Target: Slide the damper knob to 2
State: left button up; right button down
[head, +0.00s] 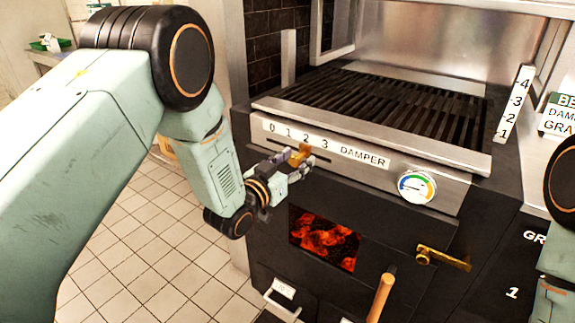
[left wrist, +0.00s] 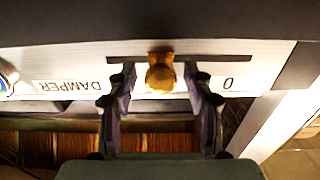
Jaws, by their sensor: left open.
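The brass damper knob (head: 302,153) sticks out of the slot below the white 0–3 DAMPER scale (head: 345,154) on the grill's front. In the head view it appears near the figure 2, but exact alignment is hard to tell. My left gripper (head: 291,164) is open at the knob. In the left wrist view, where the scale looks upside down, the knob (left wrist: 160,76) stands between the two spread fingers of the left gripper (left wrist: 160,88), with gaps on both sides. The figures near the knob are mostly hidden there. My right gripper is out of view.
A round gauge (head: 417,187) sits right of the scale. Below are a glowing fire window (head: 325,238), a brass handle (head: 443,258) and a wooden-handled bar (head: 381,297). The grate (head: 390,100) lies above, with an upright 1–4 scale (head: 515,103) at its right.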

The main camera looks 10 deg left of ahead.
pick_arm(q)
jog(key=v, duration=1.1)
jog(key=shift+s, duration=0.4)
jog(key=shift+a+r, duration=0.1)
jog(key=shift+a, duration=0.05)
